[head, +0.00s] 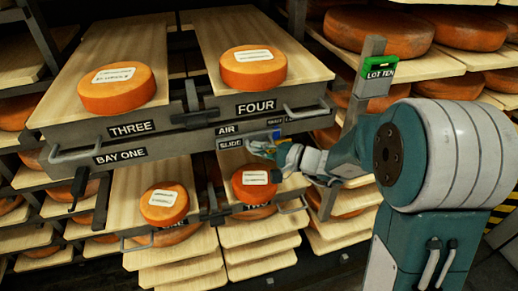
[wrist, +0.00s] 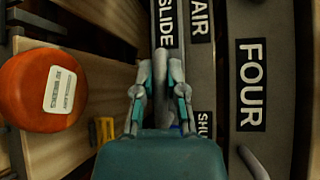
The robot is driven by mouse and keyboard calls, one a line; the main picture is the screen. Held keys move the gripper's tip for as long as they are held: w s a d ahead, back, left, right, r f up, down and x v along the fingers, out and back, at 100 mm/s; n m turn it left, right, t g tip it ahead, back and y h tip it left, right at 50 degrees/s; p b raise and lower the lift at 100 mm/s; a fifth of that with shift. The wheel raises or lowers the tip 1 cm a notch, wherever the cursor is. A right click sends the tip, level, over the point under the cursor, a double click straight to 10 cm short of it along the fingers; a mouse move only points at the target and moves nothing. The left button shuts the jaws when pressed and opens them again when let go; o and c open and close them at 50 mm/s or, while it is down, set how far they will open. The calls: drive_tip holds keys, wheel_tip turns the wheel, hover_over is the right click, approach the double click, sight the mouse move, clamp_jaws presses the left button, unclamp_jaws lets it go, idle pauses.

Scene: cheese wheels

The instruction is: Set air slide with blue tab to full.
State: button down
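The air slide is on the grey rail at the AIR (head: 226,130) and SLIDE (head: 230,143) labels. Its blue tab (head: 276,135) shows small, just above my gripper (head: 257,148) and right of the fingertips. The SHUT label (wrist: 205,125) is partly cut by my gripper there. The full label cannot be read in either view. Whether my gripper touches the tab is unclear.
Boards THREE and FOUR carry orange cheese wheels (head: 117,88) (head: 253,67) above the rail. More wheels (head: 164,203) (head: 254,184) lie below. A grey handle (head: 305,109) juts out right of the FOUR label.

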drive_tip(key=shift+d+f, duration=0.1)
drive_tip(key=w+d, duration=0.4)
drive_tip(key=d, duration=1)
drive_tip(key=shift+d+f, duration=0.15)
drive_tip(key=shift+d, duration=0.15)
drive_tip(key=c, duration=0.7)
unclamp_jaws()
drive_tip(key=shift+d, duration=0.35)
drive_tip(key=v, duration=1.2)
